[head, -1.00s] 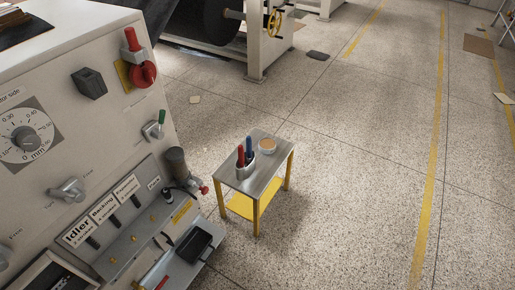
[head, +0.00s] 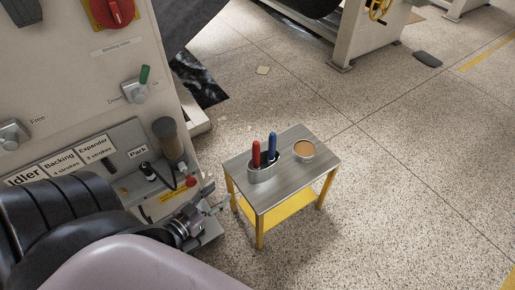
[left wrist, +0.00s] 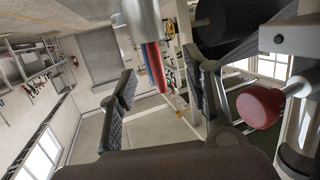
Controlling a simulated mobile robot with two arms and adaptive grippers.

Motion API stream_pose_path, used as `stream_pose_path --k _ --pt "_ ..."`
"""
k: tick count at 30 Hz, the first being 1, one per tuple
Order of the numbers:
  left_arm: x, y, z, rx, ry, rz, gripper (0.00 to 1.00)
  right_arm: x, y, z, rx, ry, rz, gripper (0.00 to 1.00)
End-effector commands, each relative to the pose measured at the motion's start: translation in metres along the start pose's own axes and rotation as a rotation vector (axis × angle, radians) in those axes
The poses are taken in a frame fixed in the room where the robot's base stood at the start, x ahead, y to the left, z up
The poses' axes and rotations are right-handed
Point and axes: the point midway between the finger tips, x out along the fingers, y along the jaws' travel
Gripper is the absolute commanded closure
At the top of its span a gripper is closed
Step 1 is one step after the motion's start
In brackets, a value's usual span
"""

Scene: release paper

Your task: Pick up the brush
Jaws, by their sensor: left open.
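A red handle (head: 256,154) and a blue handle (head: 272,148) stand upright in a metal cup (head: 262,174) on a small table. I cannot tell which is the brush; their lower ends are hidden in the cup. My left gripper (head: 219,207) is left of the table, beside the machine's panel, open and apart from the handles. In the left wrist view, my left gripper's two dark pads (left wrist: 158,92) are spread, with the red handle (left wrist: 155,70) and blue handle (left wrist: 163,60) beyond, hanging upside down in that view. My right gripper is not in view.
The small table (head: 292,188) has a metal top and yellow legs, and a round tan-topped tub (head: 304,150) stands beside the cup. The machine panel (head: 75,80) is on the left, with a red knob (head: 191,181) near my gripper.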

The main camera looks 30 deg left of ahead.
Motion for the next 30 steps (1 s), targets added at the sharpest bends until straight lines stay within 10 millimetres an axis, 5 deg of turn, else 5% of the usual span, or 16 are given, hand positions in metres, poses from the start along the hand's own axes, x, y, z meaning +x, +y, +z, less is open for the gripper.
stream_pose_path --k 4,9,22,30 --pt "-0.002 0.003 -0.041 0.02 0.138 0.065 0.55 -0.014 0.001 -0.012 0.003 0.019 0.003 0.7" --pt "0.004 0.007 -0.064 0.028 0.192 0.096 0.55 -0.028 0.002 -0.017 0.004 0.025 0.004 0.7" --pt "0.091 0.015 -0.081 0.028 0.192 0.094 0.55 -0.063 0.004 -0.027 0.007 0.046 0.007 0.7" --pt "0.116 0.018 -0.086 0.027 0.188 0.094 0.55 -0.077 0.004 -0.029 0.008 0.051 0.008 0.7"
